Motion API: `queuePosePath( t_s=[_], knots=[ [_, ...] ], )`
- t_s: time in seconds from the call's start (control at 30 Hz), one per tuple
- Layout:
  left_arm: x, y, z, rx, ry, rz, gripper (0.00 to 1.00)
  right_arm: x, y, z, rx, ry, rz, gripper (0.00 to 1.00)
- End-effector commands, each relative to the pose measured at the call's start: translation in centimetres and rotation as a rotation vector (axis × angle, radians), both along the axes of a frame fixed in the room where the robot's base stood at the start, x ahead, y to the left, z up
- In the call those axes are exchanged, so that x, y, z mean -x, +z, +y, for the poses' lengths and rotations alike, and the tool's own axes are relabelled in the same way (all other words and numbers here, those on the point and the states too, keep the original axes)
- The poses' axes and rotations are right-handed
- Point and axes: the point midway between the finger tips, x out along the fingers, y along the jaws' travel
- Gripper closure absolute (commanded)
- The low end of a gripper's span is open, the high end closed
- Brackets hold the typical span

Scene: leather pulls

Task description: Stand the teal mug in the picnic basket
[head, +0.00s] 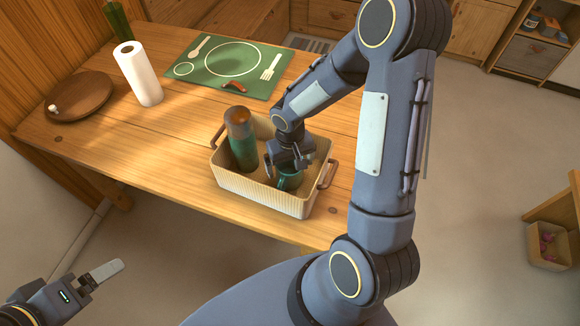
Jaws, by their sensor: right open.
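The picnic basket (262,193) is a light woven box with brown handles, standing at the front edge of the wooden table. The teal mug (290,181) is inside the basket, in its right part, and seems to be upright. My right gripper (285,170) is open and reaches down into the basket at the mug, hiding part of it. I cannot tell whether its fingers touch the mug.
A paper towel roll (138,75), a round wooden board (80,97) and a green placemat (229,67) are farther back. The table's front left (150,165) is clear.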

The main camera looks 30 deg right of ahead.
Motion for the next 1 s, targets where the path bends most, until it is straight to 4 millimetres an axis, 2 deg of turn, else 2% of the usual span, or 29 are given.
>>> queuePosePath(
  t_s=[0.1, 0.3, 0.57, 0.67, 0.77, 0.9, 1.0],
  knots=[
    [0.0, 0.0, 0.0, 0.0, 0.0, 0.0, 0.11, -0.1, 2.9, 0.0, 0.0, -0.001, -0.008, 0.03],
    [0.0, 0.0, 0.0, 0.0, 0.0, 0.0, 0.11, -0.1, 7.0, 0.0, 0.0, 0.001, -0.006, 0.03],
    [0.0, 0.1, 0.0, 0.0, 0.0, 0.0, 0.11, 0.1, 9.9, 0.0, -0.003, -0.001, -0.003, 0.03],
    [0.0, 0.1, 0.0, 0.0, 0.0, 0.0, 0.11, 0.9, 11.4, -0.1, -0.017, -0.006, -0.028, 0.03],
    [0.0, 0.1, 0.0, 0.0, 0.0, 0.0, 0.11, 2.9, 14.1, -0.2, -0.054, -0.018, -0.083, 0.03],
    [0.0, 0.1, 0.0, 0.0, 0.0, 0.0, 0.11, 7.4, 18.2, 0.4, -0.137, -0.028, -0.198, 0.03],
    [0.0, 0.0, 0.0, 0.0, 0.0, 0.0, 0.11, 10.7, 20.0, 1.3, -0.201, -0.029, -0.289, 0.03]
  ],
)
